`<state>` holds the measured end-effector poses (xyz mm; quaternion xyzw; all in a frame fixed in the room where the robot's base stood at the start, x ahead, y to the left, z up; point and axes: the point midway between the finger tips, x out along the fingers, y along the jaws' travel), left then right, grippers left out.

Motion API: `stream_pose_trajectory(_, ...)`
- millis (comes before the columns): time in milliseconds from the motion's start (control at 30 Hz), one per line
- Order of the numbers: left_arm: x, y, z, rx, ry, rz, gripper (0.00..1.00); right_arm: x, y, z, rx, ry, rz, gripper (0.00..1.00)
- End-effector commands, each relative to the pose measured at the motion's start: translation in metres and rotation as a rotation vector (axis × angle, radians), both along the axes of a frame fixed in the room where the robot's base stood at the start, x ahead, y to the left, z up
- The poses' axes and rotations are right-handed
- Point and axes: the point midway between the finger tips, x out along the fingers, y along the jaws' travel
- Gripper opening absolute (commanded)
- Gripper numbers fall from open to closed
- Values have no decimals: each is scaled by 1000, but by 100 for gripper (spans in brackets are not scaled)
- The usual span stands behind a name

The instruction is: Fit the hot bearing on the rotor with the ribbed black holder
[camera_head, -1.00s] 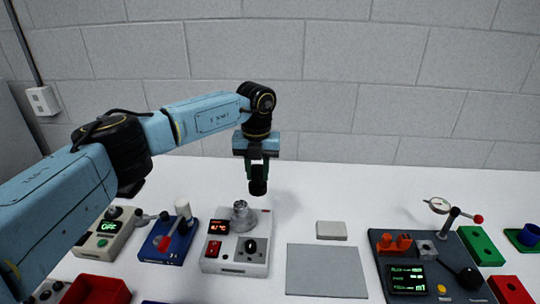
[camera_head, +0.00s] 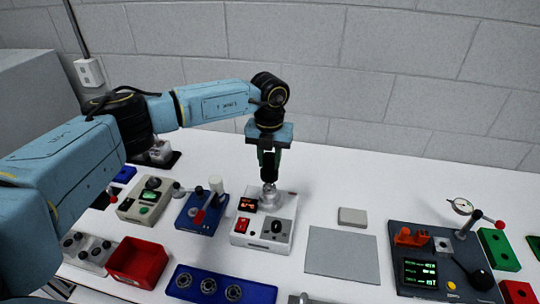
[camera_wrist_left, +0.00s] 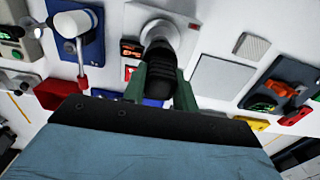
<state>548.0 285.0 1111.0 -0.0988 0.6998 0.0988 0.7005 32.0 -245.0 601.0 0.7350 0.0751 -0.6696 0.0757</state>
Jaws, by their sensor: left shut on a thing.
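My left gripper (camera_head: 269,158) is shut on the ribbed black holder (camera_head: 268,172) and holds it upright, pointing down. The holder's lower end is at the top of a shiny metal piece (camera_head: 269,193) on the white heater box (camera_head: 248,238); I cannot tell if they touch. In the left wrist view the ribbed holder (camera_wrist_left: 160,66) is between the green fingers, lined up over the metal piece (camera_wrist_left: 158,30). I cannot tell the hot bearing apart from this metal piece. I cannot pick out the rotor for certain. My right gripper is not in view.
Left of the heater stands a blue fixture (camera_head: 193,222) with a white cylinder and red lever. A red bin (camera_head: 138,266) and a blue tray of rings (camera_head: 222,292) are in front. A bare grey mat (camera_head: 342,258) and a dark gauge station (camera_head: 437,240) are right.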

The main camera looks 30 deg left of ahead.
Motion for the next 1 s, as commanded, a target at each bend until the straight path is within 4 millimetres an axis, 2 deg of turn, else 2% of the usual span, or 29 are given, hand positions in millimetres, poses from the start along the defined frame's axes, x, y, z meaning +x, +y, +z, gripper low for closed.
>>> stream_pose_trajectory(33,0,0,-11,1,1,0,5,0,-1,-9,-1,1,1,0)
stream_pose_trajectory(133,0,0,-25,1,1,0,5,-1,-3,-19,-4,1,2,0)
stream_pose_trajectory(333,0,0,-20,0,0,0,5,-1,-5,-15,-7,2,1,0)
stream_pose_trajectory(1000,-1,-1,-23,0,0,-1,5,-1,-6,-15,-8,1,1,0)
